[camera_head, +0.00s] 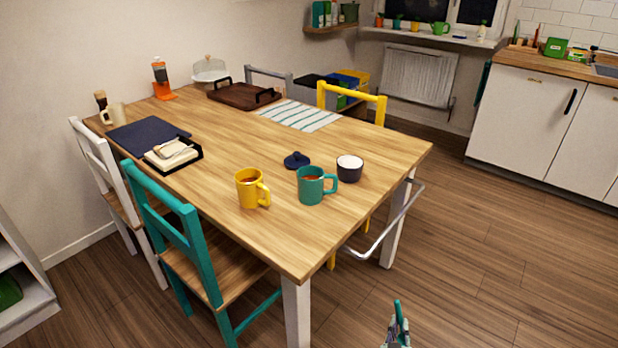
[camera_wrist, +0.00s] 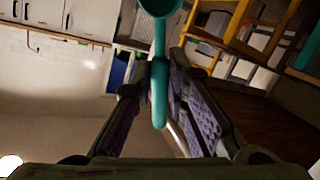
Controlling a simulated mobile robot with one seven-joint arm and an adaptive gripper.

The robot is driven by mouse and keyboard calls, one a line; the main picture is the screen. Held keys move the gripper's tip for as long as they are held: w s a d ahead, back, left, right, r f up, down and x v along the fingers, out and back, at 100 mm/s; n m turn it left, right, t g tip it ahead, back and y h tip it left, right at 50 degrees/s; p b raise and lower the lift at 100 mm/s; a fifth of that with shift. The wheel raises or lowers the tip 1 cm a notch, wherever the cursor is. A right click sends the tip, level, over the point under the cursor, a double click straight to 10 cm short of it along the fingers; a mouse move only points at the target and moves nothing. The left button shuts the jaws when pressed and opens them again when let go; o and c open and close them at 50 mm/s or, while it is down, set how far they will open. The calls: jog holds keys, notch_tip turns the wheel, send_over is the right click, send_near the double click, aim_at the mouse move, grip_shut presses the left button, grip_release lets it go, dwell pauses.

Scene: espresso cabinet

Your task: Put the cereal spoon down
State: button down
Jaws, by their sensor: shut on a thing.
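The cereal spoon (camera_wrist: 160,85) is teal, with its bowl at the top edge of the wrist view and its handle running down between the fingers. My gripper (camera_wrist: 168,72) is shut on the handle. In the head view, my gripper (camera_head: 398,335) shows at the bottom edge, over the floor and right of the wooden table's front corner. A small teal part of the spoon (camera_head: 398,308) sticks up there. The wooden table (camera_head: 370,150) is apart from my gripper. Most of my arm is out of view.
A yellow mug (camera_head: 248,188), a teal mug (camera_head: 311,187), a dark sugar bowl (camera_head: 349,170) and its dark lid (camera_head: 296,160) stand near the table's front. A teal chair (camera_head: 200,260) and a yellow chair (camera_head: 350,92) flank it. The table's right end is bare.

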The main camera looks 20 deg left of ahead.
aim_at(402, 316)
notch_tip(402, 316, up, 3)
jog(key=shift+s+p, duration=0.15)
jog(key=shift+p, duration=0.35)
jog(key=shift+s+d+f+m+t, duration=0.1)
jog(key=shift+d+m+t, duration=0.25)
jog(key=shift+m, duration=0.35)
jog(key=shift+w, duration=0.2)
